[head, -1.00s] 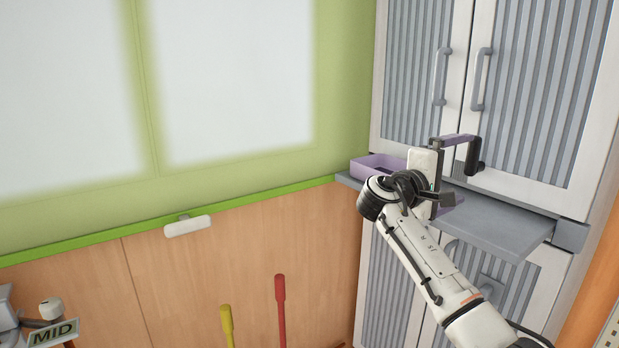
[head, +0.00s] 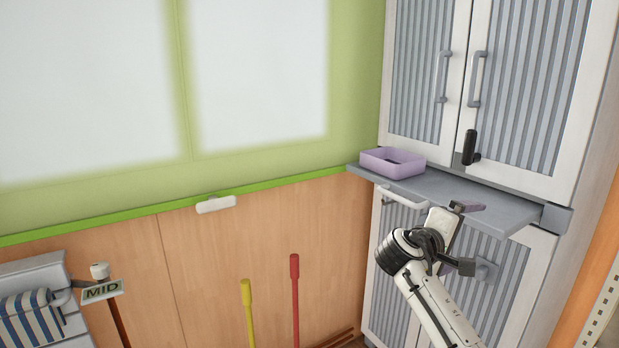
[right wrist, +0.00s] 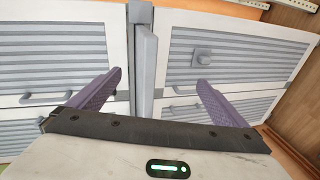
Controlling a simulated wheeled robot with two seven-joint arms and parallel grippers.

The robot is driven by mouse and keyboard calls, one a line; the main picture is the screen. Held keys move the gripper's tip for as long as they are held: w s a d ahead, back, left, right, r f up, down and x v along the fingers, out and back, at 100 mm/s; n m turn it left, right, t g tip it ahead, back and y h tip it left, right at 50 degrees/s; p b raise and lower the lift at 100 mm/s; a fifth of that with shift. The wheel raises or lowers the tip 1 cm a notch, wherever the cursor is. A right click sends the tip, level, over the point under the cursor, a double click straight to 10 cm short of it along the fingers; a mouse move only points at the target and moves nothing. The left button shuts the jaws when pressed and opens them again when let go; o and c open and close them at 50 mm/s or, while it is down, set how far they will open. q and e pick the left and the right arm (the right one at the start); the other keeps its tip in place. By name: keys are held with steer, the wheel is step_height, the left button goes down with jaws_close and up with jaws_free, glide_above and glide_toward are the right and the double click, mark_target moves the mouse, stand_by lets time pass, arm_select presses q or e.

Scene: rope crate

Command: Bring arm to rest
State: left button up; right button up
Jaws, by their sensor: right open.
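In the right wrist view the two purple fingers (right wrist: 158,98) stand wide apart, with the shelf's edge and cabinet doors beyond. My left gripper is not in view.
A grey shelf (head: 500,213) juts from the cabinet (head: 520,90). A purple tray (head: 375,168) stands on its left end, and a black upright object (head: 470,147) is at its back. Yellow (head: 247,300) and red (head: 295,290) poles stand by the wall.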

steer(key=s+a+f+m+g+y, duration=0.1)
steer(key=s+a+f+y, duration=0.15)
steer(key=s+f, duration=0.8)
steer(key=s+a+f+m+g+y, duration=0.15)
steer(key=s+f+y, duration=0.4)
steer(key=f, duration=0.75)
steer(key=s+a+f+m+g+y, duration=0.1)
steer(key=s+a+f+g+y, duration=0.15)
steer(key=s, duration=1.15)
steer(key=s+a+f+m+g+y, duration=0.15)
steer(key=s+a, duration=0.25)
steer(key=s, duration=1.1)
steer(key=w+a+f+t+y, duration=0.1)
steer(key=w+a+f+t, duration=0.1)
steer(key=f, duration=0.4)
steer(key=w+a+f+t+y, duration=0.1)
steer(key=w+a+f+t, duration=0.1)
steer(key=f, duration=0.4)
steer(key=shift+w+a+n+t+y, duration=0.3)
steer(key=shift+a+t, duration=0.2)
steer(key=shift+t, duration=0.45)
